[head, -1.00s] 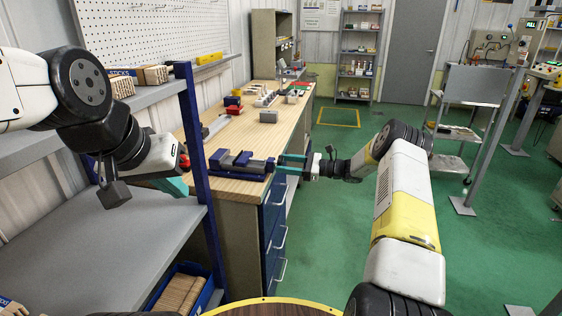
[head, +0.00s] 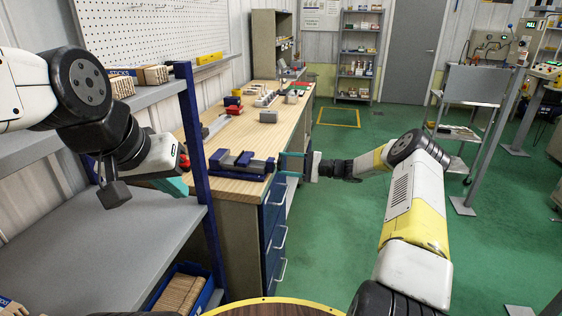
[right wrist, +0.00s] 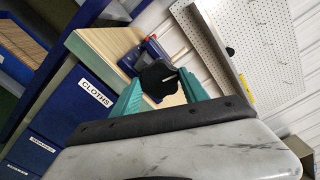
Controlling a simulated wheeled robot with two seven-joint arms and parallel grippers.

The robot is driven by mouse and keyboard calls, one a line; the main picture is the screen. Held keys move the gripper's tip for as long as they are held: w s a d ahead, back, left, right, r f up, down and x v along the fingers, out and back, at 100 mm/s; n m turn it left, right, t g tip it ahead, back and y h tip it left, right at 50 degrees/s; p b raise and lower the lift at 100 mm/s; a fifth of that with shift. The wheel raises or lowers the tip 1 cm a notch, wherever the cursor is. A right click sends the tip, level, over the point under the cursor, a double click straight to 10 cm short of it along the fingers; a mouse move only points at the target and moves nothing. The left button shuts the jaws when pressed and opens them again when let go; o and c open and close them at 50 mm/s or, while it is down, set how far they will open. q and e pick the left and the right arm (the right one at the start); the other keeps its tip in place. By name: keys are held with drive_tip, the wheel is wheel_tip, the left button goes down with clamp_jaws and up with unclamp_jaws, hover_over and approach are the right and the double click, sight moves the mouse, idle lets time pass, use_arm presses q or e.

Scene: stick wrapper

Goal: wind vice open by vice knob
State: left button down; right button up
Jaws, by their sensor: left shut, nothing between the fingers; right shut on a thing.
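The blue and grey vice (head: 238,162) sits on the near end of the wooden workbench. In the right wrist view its blue body (right wrist: 154,48) shows behind the black vice knob (right wrist: 157,79). My right gripper (head: 283,164) is at the vice's right end, its teal fingers on either side of the knob. In the right wrist view my right gripper (right wrist: 158,88) is shut on the knob. My left gripper (head: 182,188) is shut and empty, beside the blue shelf post, away from the vice.
The wooden workbench (head: 222,186) has blue drawers (head: 273,222) with protruding handles below my right gripper. A grey shelf rack (head: 110,235) with a blue post (head: 197,150) stands at the left.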

drive_tip(key=shift+n, duration=1.2)
drive_tip(key=o, duration=1.4)
drive_tip(key=shift+c, duration=0.2)
drive_tip(key=v, duration=0.8)
